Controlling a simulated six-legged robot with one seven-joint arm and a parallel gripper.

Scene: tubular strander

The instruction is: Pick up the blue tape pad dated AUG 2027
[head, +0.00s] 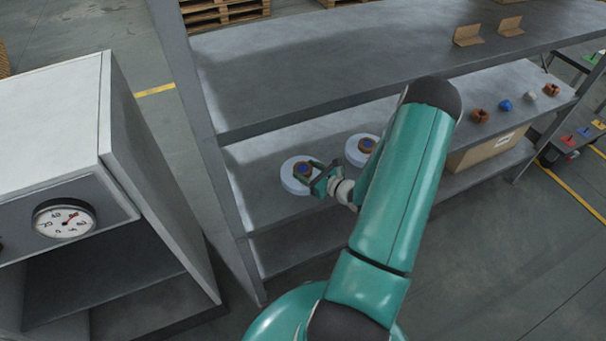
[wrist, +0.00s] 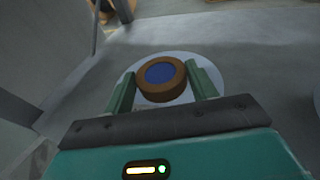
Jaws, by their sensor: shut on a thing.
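The blue tape pad, a brown ring with a blue centre, shows in the head view (head: 303,169) over a round white disc (head: 289,184) on the lower shelf. My gripper (head: 312,173) is at the pad. In the wrist view my gripper (wrist: 160,76) has one finger on each side of the pad (wrist: 160,73) and is shut on it. The white disc (wrist: 208,68) shows behind and below it; whether the pad still touches the disc I cannot tell. No date can be read.
A similar brown-and-blue pad (head: 368,144) sits on a second white disc (head: 353,155) to the right. The upper shelf (head: 330,65) lies above and behind. A shelf post (head: 205,140) and grey cabinet (head: 150,160) stand left. Small coloured items and a cardboard box (head: 488,150) are further right.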

